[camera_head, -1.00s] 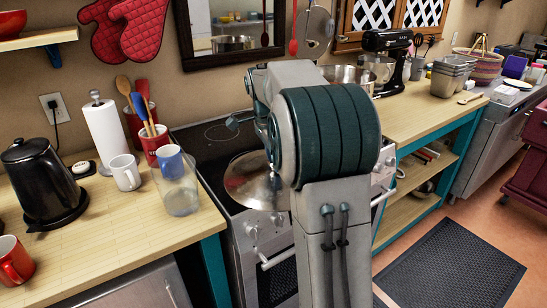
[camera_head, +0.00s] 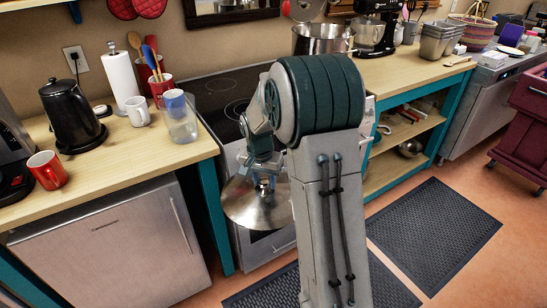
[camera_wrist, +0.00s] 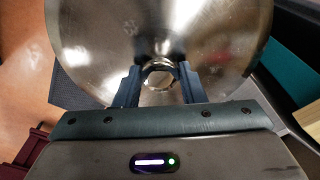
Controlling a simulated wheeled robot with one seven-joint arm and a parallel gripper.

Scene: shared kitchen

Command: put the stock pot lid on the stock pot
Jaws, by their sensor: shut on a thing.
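The stock pot lid (camera_head: 248,208) is a round, shiny steel disc. It hangs below my gripper (camera_head: 265,180), in front of the oven and below counter height. In the wrist view, my gripper (camera_wrist: 160,84) is shut on the knob at the lid's middle, and the lid (camera_wrist: 95,40) fills much of the picture.
The black stove top (camera_head: 222,92) looks clear where it shows. A glass jar (camera_head: 181,125), a white mug (camera_head: 138,112) and a black kettle (camera_head: 72,115) stand on the left counter. A stand mixer (camera_head: 377,32) is right of the pot. Dark mats (camera_head: 435,235) lie on the floor.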

